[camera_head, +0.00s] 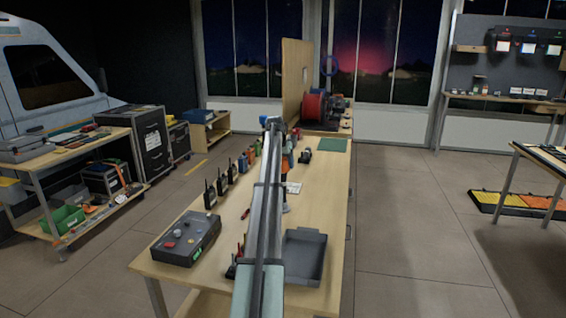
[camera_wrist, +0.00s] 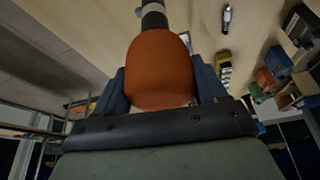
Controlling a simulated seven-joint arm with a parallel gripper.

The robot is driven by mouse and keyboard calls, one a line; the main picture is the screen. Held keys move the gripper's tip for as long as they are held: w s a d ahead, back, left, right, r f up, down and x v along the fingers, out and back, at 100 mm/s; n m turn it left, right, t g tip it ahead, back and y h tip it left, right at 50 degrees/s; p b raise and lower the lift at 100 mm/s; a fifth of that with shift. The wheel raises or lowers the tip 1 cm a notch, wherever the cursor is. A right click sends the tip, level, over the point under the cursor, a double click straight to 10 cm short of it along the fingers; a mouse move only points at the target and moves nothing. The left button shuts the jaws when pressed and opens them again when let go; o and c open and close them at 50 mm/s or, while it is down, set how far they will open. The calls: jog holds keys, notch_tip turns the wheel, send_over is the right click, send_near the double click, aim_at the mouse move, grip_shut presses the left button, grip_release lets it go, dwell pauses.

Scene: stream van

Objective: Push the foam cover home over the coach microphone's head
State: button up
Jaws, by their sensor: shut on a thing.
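The orange foam cover (camera_wrist: 160,68) fills the middle of the wrist view. My gripper (camera_wrist: 162,88) is shut on it, with one blue finger on each side. The coach microphone (camera_wrist: 153,16), dark with a pale ring, meets the cover's far end in line with it. The foam hides the microphone's head, so I cannot tell how deep it sits. In the head view a bit of orange (camera_head: 285,170) shows beside my arm over the bench, above a small grey stand (camera_head: 286,208). My arm hides most of the gripper there.
The wooden bench (camera_head: 215,215) carries a grey control box (camera_head: 186,238), several upright radios (camera_head: 221,184) and a dark grey tray (camera_head: 305,255) close to my arm. A cable reel (camera_head: 314,107) stands at the far end.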

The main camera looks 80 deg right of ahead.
jog(key=shift+f, duration=0.8)
jog(key=o, duration=1.1)
jog(key=v, duration=1.3)
jog(key=shift+w+a+r, duration=0.1)
jog(key=shift+a+r, duration=0.05)
jog(key=shift+r, duration=0.2)
